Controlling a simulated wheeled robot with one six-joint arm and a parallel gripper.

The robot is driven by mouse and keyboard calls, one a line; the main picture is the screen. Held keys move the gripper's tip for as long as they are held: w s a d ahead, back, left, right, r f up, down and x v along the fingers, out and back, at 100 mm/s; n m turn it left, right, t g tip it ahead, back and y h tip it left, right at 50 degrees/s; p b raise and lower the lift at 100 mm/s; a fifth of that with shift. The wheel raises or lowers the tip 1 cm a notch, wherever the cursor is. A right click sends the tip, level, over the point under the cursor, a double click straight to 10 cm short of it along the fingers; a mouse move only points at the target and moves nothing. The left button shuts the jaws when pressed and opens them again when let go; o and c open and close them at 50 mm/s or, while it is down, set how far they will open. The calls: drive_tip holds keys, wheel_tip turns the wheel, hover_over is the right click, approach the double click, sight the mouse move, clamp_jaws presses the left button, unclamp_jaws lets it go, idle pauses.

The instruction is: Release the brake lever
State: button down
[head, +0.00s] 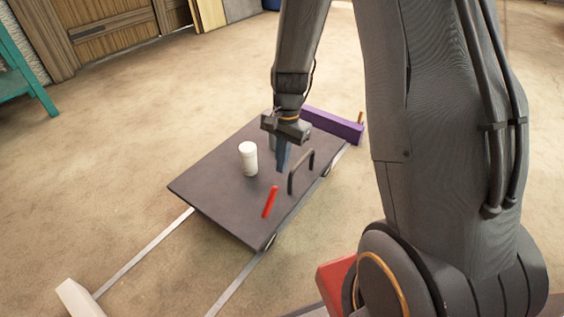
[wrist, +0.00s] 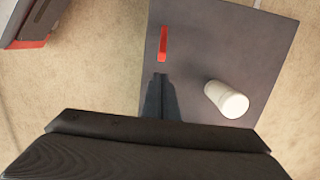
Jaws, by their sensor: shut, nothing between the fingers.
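The brake lever is likely the red bar (head: 270,202) at the near right edge of a dark flat cart (head: 215,197). It leans a little in the head view. The red bar (wrist: 163,44) also shows in the wrist view, just beyond my fingertips and apart from them. My gripper (head: 283,168) is shut and empty, pointing down over the cart, between a white cylinder and a dark handle. The shut fingers also show in the wrist view (wrist: 160,80).
The white cylinder (head: 248,158) stands upright on the cart, left of my gripper. The dark arched handle (head: 301,171) rises at the cart's right edge. A purple block (head: 333,125) lies across the far end. Pale rails (head: 145,249) run to a white block (head: 79,299). Floor to the left is clear.

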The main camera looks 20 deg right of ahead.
sight(270, 202)
wheel_tip(270, 202, down, 7)
drive_tip(key=b, duration=0.3)
drive_tip(key=shift+s+a+r, duration=0.2)
drive_tip(key=shift+s+a, duration=0.05)
drive_tip(key=shift+a, duration=0.05)
drive_tip(key=shift+r, duration=0.15)
